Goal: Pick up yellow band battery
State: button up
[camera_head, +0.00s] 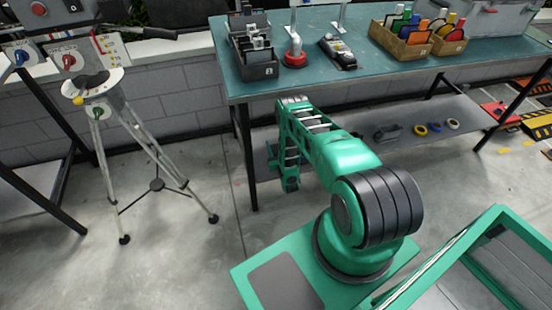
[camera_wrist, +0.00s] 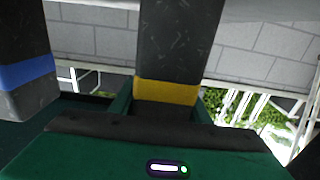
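In the wrist view a dark, speckled battery with a yellow band (camera_wrist: 166,92) fills the middle. Its far part runs up out of the frame. Green parts of my gripper (camera_wrist: 163,108) lie close on both sides of the band. I cannot tell whether they touch the battery or stand a little apart. A similar dark battery with a blue band (camera_wrist: 27,72) is at the left edge of the wrist view. I cannot make out either battery in the head view, where my green arm reaches towards the workbench's front edge.
The workbench (camera_head: 330,85) bears a black parts tray (camera_head: 258,70), a red-based device (camera_head: 295,58) and cardboard boxes (camera_head: 400,40) of coloured bottles. A tripod (camera_head: 148,145) stands at left. A lower shelf (camera_head: 440,112) holds small items. The floor between the tripod and bench is open.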

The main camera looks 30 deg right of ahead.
grip_shut()
jog(key=shift+r, duration=0.15)
